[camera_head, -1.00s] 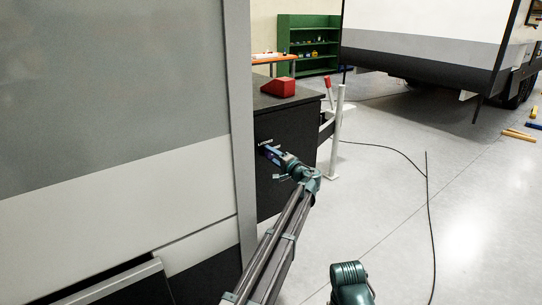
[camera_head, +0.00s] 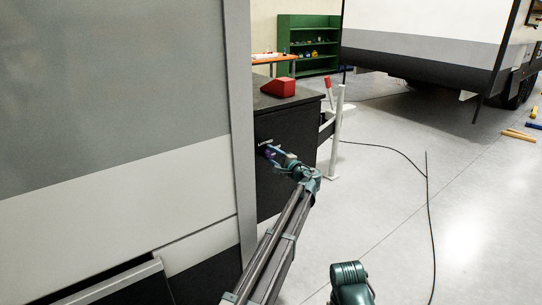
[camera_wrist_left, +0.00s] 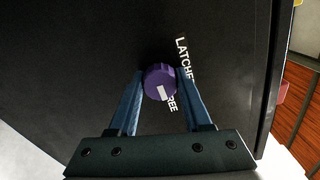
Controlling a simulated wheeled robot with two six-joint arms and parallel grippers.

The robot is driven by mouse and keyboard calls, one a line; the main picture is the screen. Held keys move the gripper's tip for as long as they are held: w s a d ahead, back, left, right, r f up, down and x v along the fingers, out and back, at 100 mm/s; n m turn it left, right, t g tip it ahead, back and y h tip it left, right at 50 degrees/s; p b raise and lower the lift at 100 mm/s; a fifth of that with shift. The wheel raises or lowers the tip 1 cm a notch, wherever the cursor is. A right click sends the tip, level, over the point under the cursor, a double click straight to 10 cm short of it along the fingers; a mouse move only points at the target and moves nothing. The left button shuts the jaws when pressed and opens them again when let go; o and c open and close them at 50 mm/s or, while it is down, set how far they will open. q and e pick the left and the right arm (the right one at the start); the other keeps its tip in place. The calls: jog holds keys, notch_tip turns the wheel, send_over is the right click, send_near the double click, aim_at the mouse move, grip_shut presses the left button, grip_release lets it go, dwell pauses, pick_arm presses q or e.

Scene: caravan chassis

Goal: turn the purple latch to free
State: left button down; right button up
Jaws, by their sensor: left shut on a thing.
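The purple latch (camera_wrist_left: 158,78) is a round knob with a white mark, on a black panel (camera_wrist_left: 80,70) lettered "LATCHED" and "FREE", partly covered. In the left wrist view the white mark lies toward the "FREE" lettering (camera_wrist_left: 172,104). My left gripper (camera_wrist_left: 160,85) has its two blue fingers on either side of the knob, shut on it. In the head view my left gripper (camera_head: 270,153) is at the front face of the black box (camera_head: 285,135), and the latch is mostly hidden by the fingers.
A red wedge block (camera_head: 279,88) sits on top of the black box. A white post (camera_head: 337,130) stands just right of it. The grey and white caravan wall (camera_head: 120,190) is close on the left. The floor to the right is open, with a black cable (camera_head: 430,220).

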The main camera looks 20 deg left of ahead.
pick_arm(q)
jog(key=shift+c, duration=1.7)
grip_release()
jog(key=v, duration=1.4)
jog(key=shift+f, duration=0.1)
